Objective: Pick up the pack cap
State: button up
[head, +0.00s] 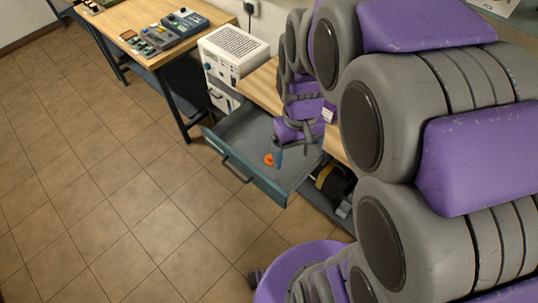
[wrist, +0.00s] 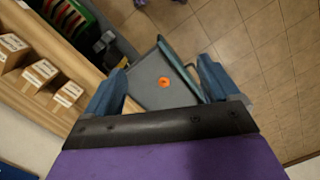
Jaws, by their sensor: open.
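A small round orange piece, which looks like the pack cap (head: 269,159), lies on the floor of an open grey-blue drawer (head: 237,133). In the wrist view the orange cap (wrist: 165,83) shows between my two blue fingers, farther off than they are, on the drawer's grey bottom (wrist: 148,94). My gripper (head: 278,158) reaches down over the drawer, just right of the cap in the head view. In the wrist view my gripper (wrist: 163,68) has its fingers wide apart with nothing between them. It does not touch the cap.
Another bench with instruments (head: 180,25) is at the upper left. Several small cartons (wrist: 40,72) sit on a wooden surface at left in the wrist view. The tiled floor (head: 100,200) is clear.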

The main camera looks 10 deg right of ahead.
jog(key=w+a+f+n, duration=0.1)
jog(key=w+a+f, duration=0.1)
jog(key=w+f, duration=0.5)
jog(key=n+t+b, duration=0.1)
jog(key=n+b, duration=0.2)
send_over(270, 156)
notch_tip(270, 156, down, 29)
jog(key=shift+w+r, duration=0.1)
jog(key=shift+w, duration=0.05)
jog(key=shift+d+f+b, duration=0.25)
jog(key=shift+f+b, duration=0.05)
jog(key=shift+f, duration=0.2)
jog(key=f, duration=0.2)
jog(key=f+b, duration=0.1)
jog(key=f, duration=0.1)
jog(key=shift+s, duration=0.25)
jog(key=shift+a, duration=0.25)
jog(key=shift+c, duration=0.4)
